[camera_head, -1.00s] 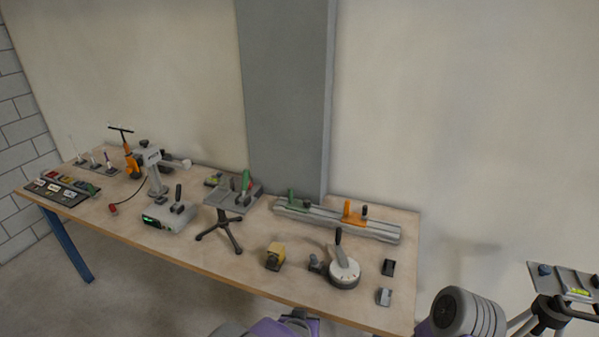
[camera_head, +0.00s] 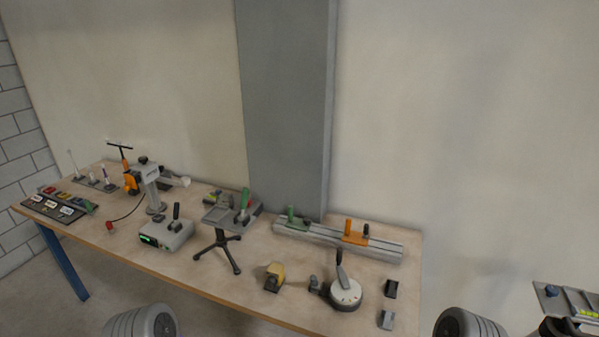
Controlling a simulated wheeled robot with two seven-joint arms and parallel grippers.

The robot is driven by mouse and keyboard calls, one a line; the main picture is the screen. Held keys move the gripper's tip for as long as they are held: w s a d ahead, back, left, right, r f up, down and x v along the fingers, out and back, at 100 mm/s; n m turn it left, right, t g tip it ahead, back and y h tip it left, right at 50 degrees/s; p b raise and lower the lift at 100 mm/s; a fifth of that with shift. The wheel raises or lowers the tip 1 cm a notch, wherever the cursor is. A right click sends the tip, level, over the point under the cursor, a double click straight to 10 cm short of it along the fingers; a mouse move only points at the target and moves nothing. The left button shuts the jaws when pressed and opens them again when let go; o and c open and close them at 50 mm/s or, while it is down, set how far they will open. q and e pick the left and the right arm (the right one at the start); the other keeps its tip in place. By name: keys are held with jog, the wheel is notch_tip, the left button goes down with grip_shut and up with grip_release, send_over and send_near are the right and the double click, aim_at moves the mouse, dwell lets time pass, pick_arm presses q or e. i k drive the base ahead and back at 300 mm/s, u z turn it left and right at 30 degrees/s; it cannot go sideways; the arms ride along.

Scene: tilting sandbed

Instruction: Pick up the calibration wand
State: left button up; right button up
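A T-shaped tool with a thin dark crossbar on an orange body (camera_head: 131,181) stands at the far left back of the workbench; its shape fits the calibration wand, but it is too small to be sure. A grey stand with a head and arm (camera_head: 150,177) stands just right of it and close to it. Neither of my grippers shows; only rounded ribbed grey parts of my arms appear at the bottom left and bottom right edges, well apart from the tool.
A grey column (camera_head: 287,100) stands behind.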

aim_at(130, 145)
jog(key=k, duration=0.55)
jog(key=u, duration=0.75)
jog(key=i, duration=0.45)
jog(key=u, duration=1.1)
jog(key=i, duration=1.85)
jog(key=z, duration=0.55)
jog(key=k, duration=0.45)
jog(key=u, duration=0.6)
jog(key=i, duration=0.7)
jog(key=u, duration=0.15)
